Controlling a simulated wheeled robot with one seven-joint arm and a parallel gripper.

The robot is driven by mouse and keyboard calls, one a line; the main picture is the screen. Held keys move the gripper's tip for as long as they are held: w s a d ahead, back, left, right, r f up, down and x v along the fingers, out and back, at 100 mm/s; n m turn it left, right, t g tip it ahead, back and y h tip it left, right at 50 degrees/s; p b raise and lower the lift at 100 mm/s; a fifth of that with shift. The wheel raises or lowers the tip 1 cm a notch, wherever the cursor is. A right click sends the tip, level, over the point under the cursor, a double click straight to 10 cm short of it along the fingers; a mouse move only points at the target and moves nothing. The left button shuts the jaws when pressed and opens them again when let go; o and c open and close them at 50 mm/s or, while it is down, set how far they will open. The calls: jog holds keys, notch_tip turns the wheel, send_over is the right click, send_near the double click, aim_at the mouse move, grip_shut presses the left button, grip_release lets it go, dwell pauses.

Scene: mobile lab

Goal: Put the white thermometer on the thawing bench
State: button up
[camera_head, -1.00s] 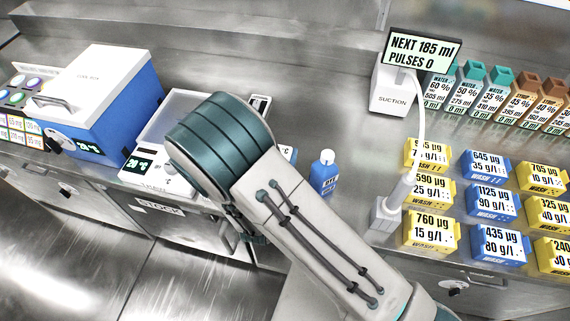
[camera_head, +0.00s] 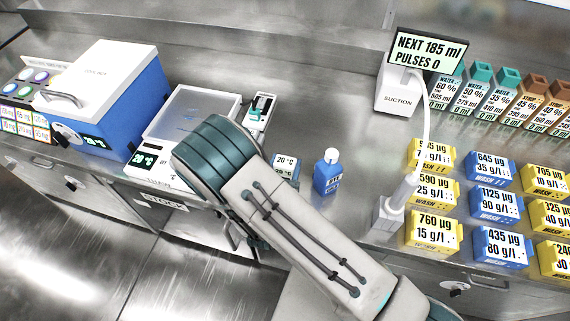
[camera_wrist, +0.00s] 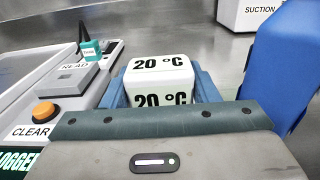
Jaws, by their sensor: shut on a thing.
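The white thermometer (camera_wrist: 160,79) is a small block marked 20 °C on its top and front, in the middle of the wrist view. Its marked face also shows in the head view (camera_head: 286,163), just right of my wrist. My gripper (camera_wrist: 160,98) is shut on it, with blue pieces against both sides. My wrist hides most of the gripper in the head view. A white unit (camera_head: 150,175) with a clear lid and a 20 °C display stands left of my wrist. Its label is too small to read, so I cannot tell whether it is the thawing bench.
A logger (camera_wrist: 72,80) with an orange CLEAR button is close on the left. A blue bottle (camera_head: 327,172) stands close on the right. A blue cool box (camera_head: 110,100) is at far left. The suction unit (camera_head: 398,95) and several yellow and blue wash boxes are right.

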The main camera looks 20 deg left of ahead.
jog(key=o, duration=1)
jog(key=shift+f, duration=0.1)
jog(key=shift+r, duration=0.2)
jog(key=s, duration=0.3)
jog(key=s+b, duration=0.1)
jog(key=s, duration=0.3)
jog(key=s+d+b, duration=0.1)
jog(key=s, duration=0.2)
jog(key=shift+s+d+f, duration=0.1)
jog(key=shift+s+f, duration=0.05)
jog(key=shift+s, duration=0.1)
jog(key=shift+s+d, duration=0.1)
jog(key=shift+s, duration=0.6)
